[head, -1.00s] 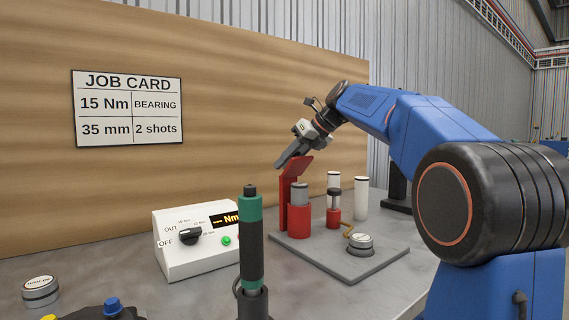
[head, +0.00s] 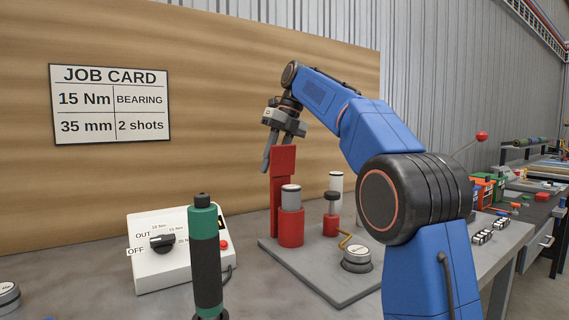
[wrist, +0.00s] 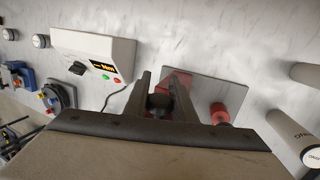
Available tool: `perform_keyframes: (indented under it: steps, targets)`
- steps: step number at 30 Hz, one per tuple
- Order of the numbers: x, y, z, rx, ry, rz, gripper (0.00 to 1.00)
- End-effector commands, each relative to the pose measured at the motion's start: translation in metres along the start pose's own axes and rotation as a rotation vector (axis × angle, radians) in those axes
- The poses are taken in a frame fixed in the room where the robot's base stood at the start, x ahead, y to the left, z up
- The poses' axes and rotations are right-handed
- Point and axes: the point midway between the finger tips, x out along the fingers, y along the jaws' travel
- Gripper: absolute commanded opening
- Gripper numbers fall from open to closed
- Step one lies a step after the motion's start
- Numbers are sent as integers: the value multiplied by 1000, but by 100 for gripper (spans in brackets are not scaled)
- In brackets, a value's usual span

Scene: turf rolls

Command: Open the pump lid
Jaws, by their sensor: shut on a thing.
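The red pump lid (head: 284,162) stands upright at the top of a red post (head: 278,208). In front of the post is a red cylinder (head: 291,231) with a grey cap (head: 291,197). My gripper (head: 268,158) points down at the lid's upper left edge and is shut on it. One finger shows left of the lid; the other is partly hidden behind it. In the wrist view my gripper's fingers (wrist: 162,88) stand close around a dark round part, with red (wrist: 184,80) beside it; the grip itself is partly hidden there.
A grey baseplate (head: 345,281) carries the red parts, a white cylinder (head: 335,187) and a round grey canister (head: 357,256). A white control box (head: 165,268) and a green-black tool (head: 205,255) stand to the left. A wooden board (head: 220,80) with a job card (head: 110,103) rises behind.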

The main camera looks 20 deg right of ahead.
Motion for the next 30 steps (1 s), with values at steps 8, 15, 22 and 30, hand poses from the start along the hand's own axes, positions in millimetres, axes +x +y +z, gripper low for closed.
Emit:
perform_keyframes:
  steps: [8,15,22,30]
  targets:
    - [5,8,4,8,27,0,0]
    - [5,8,4,9,28,1,0]
    - [5,8,4,8,27,1,42]
    - [4,8,3,8,26,1,42]
